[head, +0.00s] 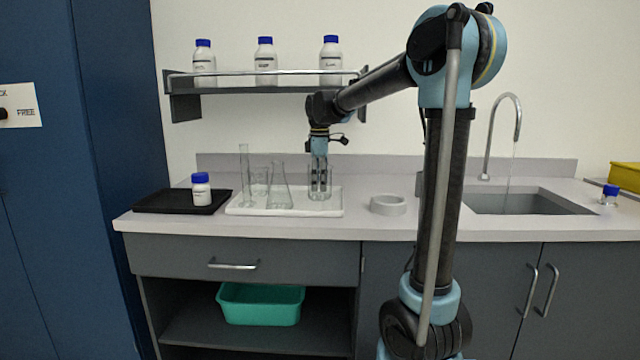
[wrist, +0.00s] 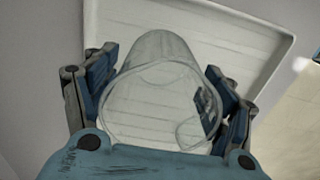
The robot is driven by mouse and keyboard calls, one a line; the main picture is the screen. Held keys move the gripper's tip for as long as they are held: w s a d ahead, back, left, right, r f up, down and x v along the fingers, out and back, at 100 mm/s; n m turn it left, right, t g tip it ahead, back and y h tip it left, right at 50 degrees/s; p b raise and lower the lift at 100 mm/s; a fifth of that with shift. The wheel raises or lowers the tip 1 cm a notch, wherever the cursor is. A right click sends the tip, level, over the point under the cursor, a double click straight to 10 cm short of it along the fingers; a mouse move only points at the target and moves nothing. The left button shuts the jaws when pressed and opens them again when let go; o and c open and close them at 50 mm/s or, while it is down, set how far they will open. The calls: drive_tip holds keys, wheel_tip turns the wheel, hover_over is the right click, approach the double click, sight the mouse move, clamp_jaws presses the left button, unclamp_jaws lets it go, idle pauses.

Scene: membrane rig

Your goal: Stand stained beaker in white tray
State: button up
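The clear glass beaker (head: 326,190) stands upright at the right end of the white tray (head: 240,211); no stain colour can be made out on it. My gripper (head: 319,181) points straight down at this beaker. In the wrist view the beaker (wrist: 155,85) lies between the two fingers of my gripper (wrist: 162,72), its rim towards the camera. A thin gap shows between the left finger and the glass; the right finger is close to the wall. The fingers look open around the beaker. The white tray (wrist: 222,40) shows beneath it.
A measuring cylinder (head: 245,175), another beaker (head: 260,178) and a conical flask (head: 279,190) stand left in the white tray. A black tray (head: 160,202) holds a white bottle (head: 201,190). A grey ring (head: 388,205) lies right. A shelf (head: 290,90) with bottles hangs above.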

drive_tip(key=shift+r, duration=0.1)
idle(0.3)
wheel_tip(320, 180, up, 12)
idle(0.6)
